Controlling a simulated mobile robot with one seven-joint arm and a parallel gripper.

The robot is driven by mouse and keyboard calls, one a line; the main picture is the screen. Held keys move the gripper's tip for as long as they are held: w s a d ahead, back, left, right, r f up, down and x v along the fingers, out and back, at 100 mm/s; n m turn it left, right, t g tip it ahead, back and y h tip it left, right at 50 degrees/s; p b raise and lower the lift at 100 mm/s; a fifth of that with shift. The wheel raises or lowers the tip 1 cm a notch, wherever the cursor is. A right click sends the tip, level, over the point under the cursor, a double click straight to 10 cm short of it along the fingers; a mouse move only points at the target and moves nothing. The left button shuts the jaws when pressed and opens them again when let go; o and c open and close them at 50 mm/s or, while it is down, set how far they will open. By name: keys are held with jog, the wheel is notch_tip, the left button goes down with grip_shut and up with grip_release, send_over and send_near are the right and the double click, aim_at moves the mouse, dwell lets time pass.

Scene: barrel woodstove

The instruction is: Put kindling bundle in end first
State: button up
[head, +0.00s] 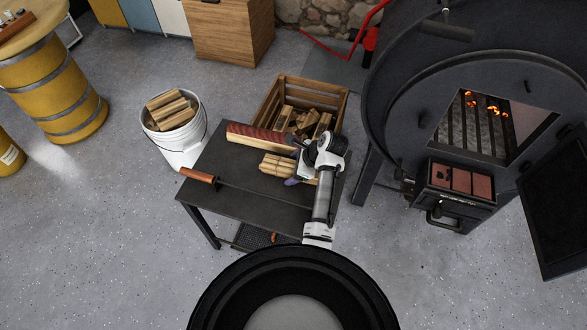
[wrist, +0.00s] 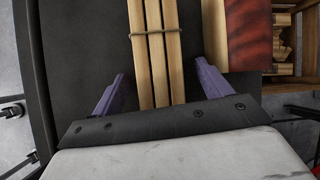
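The kindling bundle (head: 278,165), several pale sticks tied with a band, lies on the dark side table (head: 240,189). In the wrist view the bundle (wrist: 155,45) runs away from me between the two purple fingers. My gripper (head: 306,175) is at the bundle's right end; in the wrist view my gripper (wrist: 160,88) is open, with a gap between each finger and the sticks. The barrel woodstove (head: 400,100) stands at the right. Its door (head: 556,207) is swung open, and embers (head: 486,106) glow behind the opening.
A red-barked split log (head: 255,138) lies beside the bundle on the table, close to the right finger in the wrist view (wrist: 248,35). A poker with a wooden handle (head: 199,175) lies on the table's near side. A white bucket (head: 182,145) and wooden crate (head: 335,97) hold wood.

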aim_at(293, 166)
jog(key=shift+s+a+f, duration=0.1)
jog(key=shift+f, duration=0.1)
jog(key=c, duration=1.2)
jog(key=shift+o, duration=0.2)
jog(key=shift+r, duration=0.45)
notch_tip(293, 166, up, 19)
jog(key=p, duration=0.2)
jog(key=shift+p, duration=0.4)
jog(key=shift+r, duration=0.1)
